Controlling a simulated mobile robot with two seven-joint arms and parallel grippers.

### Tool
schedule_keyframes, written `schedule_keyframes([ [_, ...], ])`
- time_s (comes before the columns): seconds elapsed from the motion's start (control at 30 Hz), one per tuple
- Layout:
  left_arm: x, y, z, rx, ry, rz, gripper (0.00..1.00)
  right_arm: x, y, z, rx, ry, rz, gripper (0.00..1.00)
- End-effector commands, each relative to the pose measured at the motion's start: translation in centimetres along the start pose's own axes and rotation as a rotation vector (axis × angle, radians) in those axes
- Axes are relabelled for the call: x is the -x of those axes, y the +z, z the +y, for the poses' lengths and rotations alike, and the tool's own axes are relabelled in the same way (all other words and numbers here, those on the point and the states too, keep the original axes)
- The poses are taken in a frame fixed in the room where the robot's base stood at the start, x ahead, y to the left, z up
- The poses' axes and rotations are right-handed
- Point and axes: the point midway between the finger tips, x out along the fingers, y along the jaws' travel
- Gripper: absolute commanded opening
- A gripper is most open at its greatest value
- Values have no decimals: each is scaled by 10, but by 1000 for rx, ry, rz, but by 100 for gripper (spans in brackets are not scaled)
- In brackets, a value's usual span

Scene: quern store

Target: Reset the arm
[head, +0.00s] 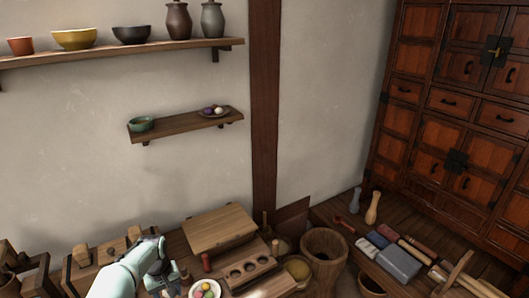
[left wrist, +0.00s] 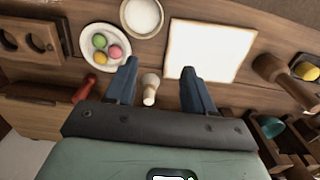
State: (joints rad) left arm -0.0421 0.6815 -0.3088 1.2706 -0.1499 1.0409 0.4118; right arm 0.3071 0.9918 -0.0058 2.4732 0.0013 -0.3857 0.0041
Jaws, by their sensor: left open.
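My left arm (head: 128,277) is mint green and comes in low at the left in the head view. It reaches over the wooden worktop, with the left gripper (head: 172,280) at its end, partly hidden by the wrist. In the left wrist view the left gripper (left wrist: 160,66) has its two dark blue fingers spread apart. A small pale wooden stamp or pestle (left wrist: 150,90) shows between the fingers, and I cannot tell how far below them it is. Nothing is held. My right gripper is in neither view.
A plate of coloured balls (left wrist: 118,59), a white bowl (left wrist: 142,15) and a white board (left wrist: 210,50) lie near the gripper. A holed wooden block (head: 249,269) and a large mortar (head: 324,252) stand further right. A wall shelf (head: 185,125) is above.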

Motion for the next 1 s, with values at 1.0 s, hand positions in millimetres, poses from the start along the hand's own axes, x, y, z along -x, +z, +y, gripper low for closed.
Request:
schedule_keyframes([
  [1.0, -242, 375, -27, -204, 275, -185, 53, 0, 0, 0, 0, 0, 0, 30],
])
